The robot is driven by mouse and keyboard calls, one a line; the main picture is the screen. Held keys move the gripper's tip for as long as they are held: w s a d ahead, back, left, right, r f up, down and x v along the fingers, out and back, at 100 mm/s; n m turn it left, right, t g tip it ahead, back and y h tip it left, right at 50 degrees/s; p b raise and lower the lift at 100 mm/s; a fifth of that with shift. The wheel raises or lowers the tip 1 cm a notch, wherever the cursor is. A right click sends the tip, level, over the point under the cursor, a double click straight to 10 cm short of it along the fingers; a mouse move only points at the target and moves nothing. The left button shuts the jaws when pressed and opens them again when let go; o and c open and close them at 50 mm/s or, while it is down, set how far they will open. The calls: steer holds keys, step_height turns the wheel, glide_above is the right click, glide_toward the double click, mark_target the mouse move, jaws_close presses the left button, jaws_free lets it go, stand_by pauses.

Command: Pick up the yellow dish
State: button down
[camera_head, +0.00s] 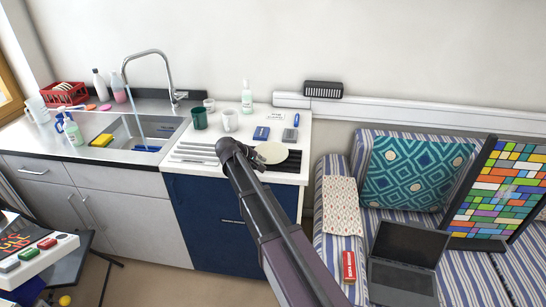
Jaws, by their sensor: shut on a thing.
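A round pale yellow dish (271,152) is at the right part of the white counter, over or just above the dark slatted area; I cannot tell whether it touches the counter. My gripper (256,157) is at the dish's left edge, shut on it. The fingertips are small and dark here, and the arm hides part of the counter front below.
A white mug (230,120), a green cup (200,118) and a soap bottle (247,97) stand behind the gripper. Blue (261,133) and grey (290,135) items lie behind the dish. The sink (140,134) is left. A striped sofa (345,255) with a laptop (405,260) is right.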

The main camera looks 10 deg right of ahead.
steer(key=shift+s, duration=0.1)
step_height(320, 180, up, 2)
steer(key=shift+r+p, duration=0.1)
steer(key=shift+p, duration=1.15)
steer(key=shift+r+p, duration=0.8)
steer(key=shift+r, duration=0.05)
steer(key=s+a, duration=0.7)
steer(key=s, duration=0.7)
steer(key=shift+a+r+p, duration=0.15)
steer(key=shift+r+p, duration=0.3)
